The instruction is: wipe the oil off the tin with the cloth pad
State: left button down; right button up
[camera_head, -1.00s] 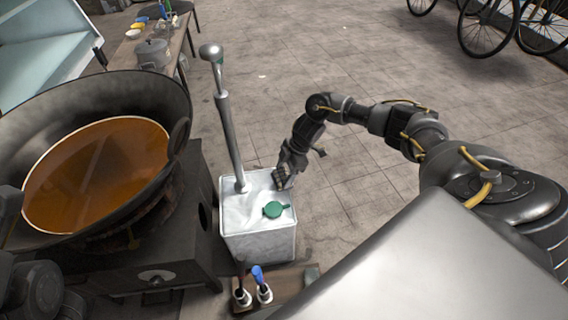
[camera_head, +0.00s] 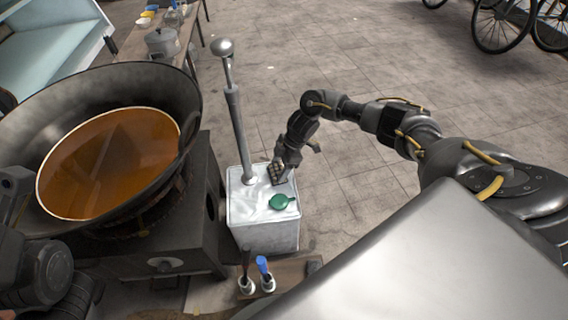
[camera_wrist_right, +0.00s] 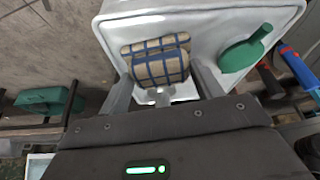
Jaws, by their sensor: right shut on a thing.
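The tin (camera_head: 265,232) is a pale, square metal can standing upright. Its top has a green cap (camera_head: 283,202) and a tall metal pump (camera_head: 236,120). My right gripper (camera_head: 279,172) is low over the back right part of the tin's top. It is shut on the cloth pad (camera_wrist_right: 158,64), a tan pad with blue stripes, which lies at or just above the tin's top (camera_wrist_right: 205,30) in the right wrist view. I cannot make out oil for certain among the glossy patches. Only dark links of my left arm show at the left edge; its gripper is out of sight.
A wide black pan (camera_head: 190,100) of orange-brown liquid (camera_head: 110,165) sits on a dark stove (camera_head: 165,262) left of the tin. Two bottles, one blue-topped (camera_head: 264,270), stand in front on a low wooden board (camera_head: 300,272). The floor right of the tin is clear.

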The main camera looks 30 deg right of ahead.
jog(key=shift+w+a+f, duration=0.1)
jog(key=shift+w+a, duration=0.3)
jog(key=shift+a, duration=0.45)
jog(key=shift+w+a, duration=0.4)
jog(key=shift+a, duration=0.45)
jog(key=shift+p, duration=0.3)
notch_tip(320, 180, up, 6)
jog(key=p, duration=0.6)
notch_tip(320, 180, up, 3)
jog(key=p, duration=0.3)
jog(key=shift+f, duration=0.1)
